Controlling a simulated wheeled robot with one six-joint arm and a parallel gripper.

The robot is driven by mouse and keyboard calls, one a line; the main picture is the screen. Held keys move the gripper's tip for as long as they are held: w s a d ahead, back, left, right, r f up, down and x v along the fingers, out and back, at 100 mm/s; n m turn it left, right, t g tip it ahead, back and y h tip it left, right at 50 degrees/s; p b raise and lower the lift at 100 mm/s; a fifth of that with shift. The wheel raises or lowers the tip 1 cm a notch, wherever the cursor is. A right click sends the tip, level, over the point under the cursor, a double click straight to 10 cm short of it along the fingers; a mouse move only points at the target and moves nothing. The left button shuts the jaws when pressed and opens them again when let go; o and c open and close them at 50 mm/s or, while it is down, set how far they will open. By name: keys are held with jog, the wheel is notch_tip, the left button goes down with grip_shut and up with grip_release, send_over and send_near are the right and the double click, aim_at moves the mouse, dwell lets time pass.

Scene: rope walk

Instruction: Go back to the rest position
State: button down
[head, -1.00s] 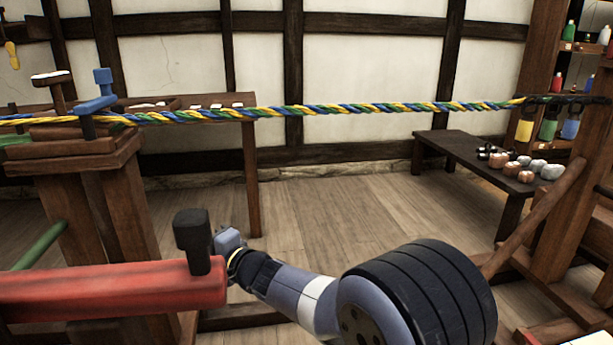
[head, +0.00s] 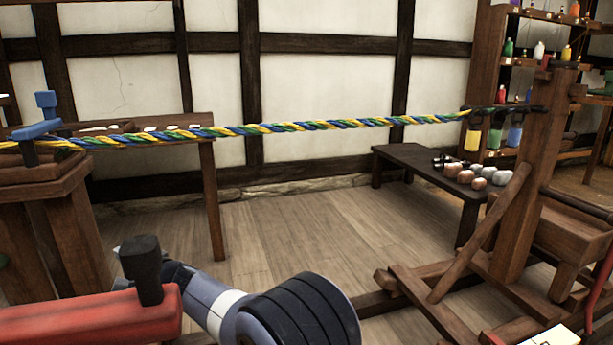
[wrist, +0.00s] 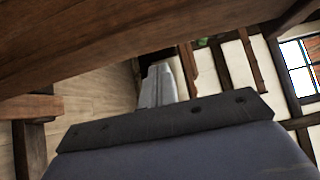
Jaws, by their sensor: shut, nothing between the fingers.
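My gripper (wrist: 158,86) shows in the wrist view as pale grey fingers close together, shut and empty, under a dark wooden beam that crosses the top of that view. In the head view, my arm is low in the picture, behind a black peg (head: 141,268) on a red beam (head: 85,318). The peg and beam hide most of my wrist and gripper there. I cannot tell whether they touch.
A blue, green and yellow rope (head: 300,126) stretches from a post with a blue handle (head: 40,128) to a wooden frame (head: 530,170) at right. A dark bench (head: 410,160) holds several round weights. The floor (head: 310,235) between is clear.

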aim_at(100, 251)
jog(key=shift+s+a, duration=0.25)
jog(key=shift+a, duration=0.5)
jog(key=shift+s+a, duration=0.2)
jog(key=shift+a, duration=0.55)
